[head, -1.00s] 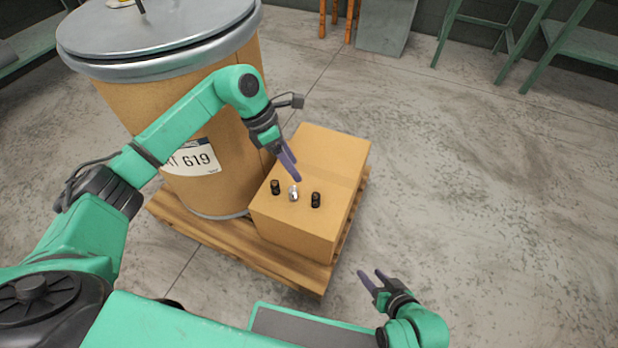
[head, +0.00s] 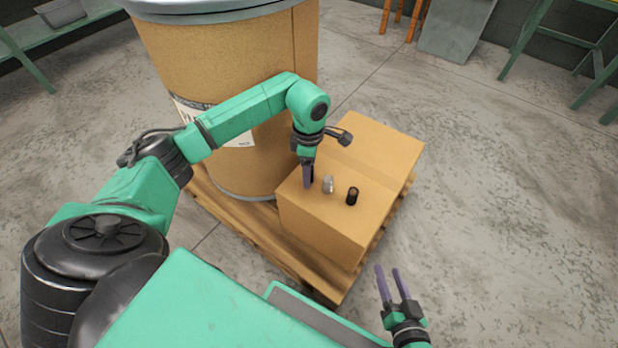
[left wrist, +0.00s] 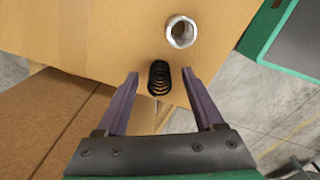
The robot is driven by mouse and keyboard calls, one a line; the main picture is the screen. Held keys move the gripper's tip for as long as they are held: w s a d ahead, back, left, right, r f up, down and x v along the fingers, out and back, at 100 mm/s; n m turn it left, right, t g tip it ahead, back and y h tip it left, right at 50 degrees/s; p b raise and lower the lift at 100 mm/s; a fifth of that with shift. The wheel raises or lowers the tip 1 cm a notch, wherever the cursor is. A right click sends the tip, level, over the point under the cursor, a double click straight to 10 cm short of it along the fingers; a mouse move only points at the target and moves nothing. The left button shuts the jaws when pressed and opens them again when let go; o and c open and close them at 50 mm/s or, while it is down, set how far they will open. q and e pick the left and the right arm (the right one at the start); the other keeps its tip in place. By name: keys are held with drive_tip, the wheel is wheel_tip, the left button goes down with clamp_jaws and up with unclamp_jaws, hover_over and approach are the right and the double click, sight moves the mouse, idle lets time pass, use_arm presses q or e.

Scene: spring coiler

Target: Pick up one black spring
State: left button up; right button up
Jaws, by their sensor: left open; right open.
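One black spring (left wrist: 158,77) stands on the cardboard box in the left wrist view, between the finger ends of my open left gripper (left wrist: 158,82). Neither finger visibly touches it. In the head view my left gripper (head: 308,180) points down at the box top and hides this spring. Another black spring (head: 352,196) stands on the box to the right. A silver metal ring or nut (head: 328,185) sits between the two spots; it also shows in the left wrist view (left wrist: 181,31). My right gripper (head: 393,284) is open and empty, off the box at the lower right.
The cardboard box (head: 385,150) rests on a wooden pallet (head: 262,240) beside a large brown drum (head: 220,60) with a label. Green-legged tables stand along the back. The concrete floor (head: 510,200) at right is clear.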

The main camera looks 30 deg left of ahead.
use_arm(q)
drive_tip(key=shift+f, duration=0.1)
clamp_jaws()
